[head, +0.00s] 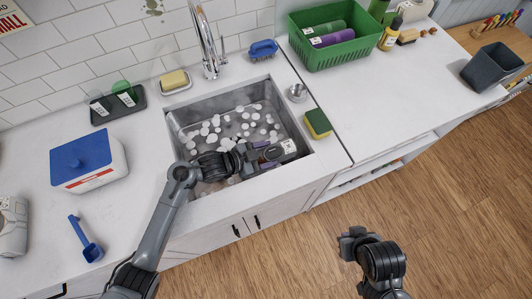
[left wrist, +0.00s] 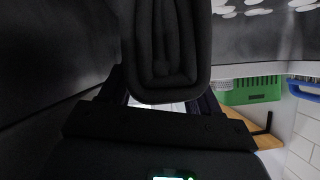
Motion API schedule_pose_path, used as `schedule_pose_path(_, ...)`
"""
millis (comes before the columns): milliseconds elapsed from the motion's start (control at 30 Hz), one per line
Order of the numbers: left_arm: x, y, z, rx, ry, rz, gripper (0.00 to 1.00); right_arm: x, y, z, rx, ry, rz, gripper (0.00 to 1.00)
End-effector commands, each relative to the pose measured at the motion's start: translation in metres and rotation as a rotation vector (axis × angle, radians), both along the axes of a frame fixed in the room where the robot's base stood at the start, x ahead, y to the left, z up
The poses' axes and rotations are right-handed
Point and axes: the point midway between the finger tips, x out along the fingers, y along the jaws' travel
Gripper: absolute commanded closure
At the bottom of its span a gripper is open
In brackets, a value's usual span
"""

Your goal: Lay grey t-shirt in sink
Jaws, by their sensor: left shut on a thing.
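The sink (head: 180,121) is a grey basin set in the white counter, with white foam patches inside. My left gripper (head: 262,155) reaches down into its front right part.
The tap (head: 208,45) stands behind the sink. A yellow-green sponge (head: 318,123) and a small metal cup (head: 297,92) sit at its right rim. A green basket (head: 335,50) stands behind right. A blue-lidded tub (head: 88,165) and blue scoop (head: 86,240) are left.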

Motion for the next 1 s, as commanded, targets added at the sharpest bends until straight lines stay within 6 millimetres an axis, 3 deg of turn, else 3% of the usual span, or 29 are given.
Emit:
schedule_pose_path(300, 0.0, 0.0, 0.001, -0.001, -0.001, 0.001, 0.55, 0.0, 0.0, 0.0, 0.0, 0.0, 0.0, 1.0)
schedule_pose_path(333, 0.0, 0.0, 0.001, -0.001, -0.001, 0.001, 0.33, 0.0, 0.0, 0.0, 0.0, 0.0, 0.0, 1.0)
schedule_pose_path(500, 0.0, 0.0, 0.001, -0.001, -0.001, 0.001, 0.08, 0.0, 0.0, 0.0, 0.0, 0.0, 0.0, 1.0)
schedule_pose_path(800, -0.001, 0.002, 0.001, 0.0, 0.001, 0.001, 0.08, 0.0, 0.0, 0.001, 0.0, 0.0, -0.001, 1.0)
schedule_pose_path(1000, -0.01, 0.019, 0.011, 0.003, -0.002, 0.001, 0.08, 0.0, 0.0, 0.006, 0.0, 0.0, -0.001, 1.0)
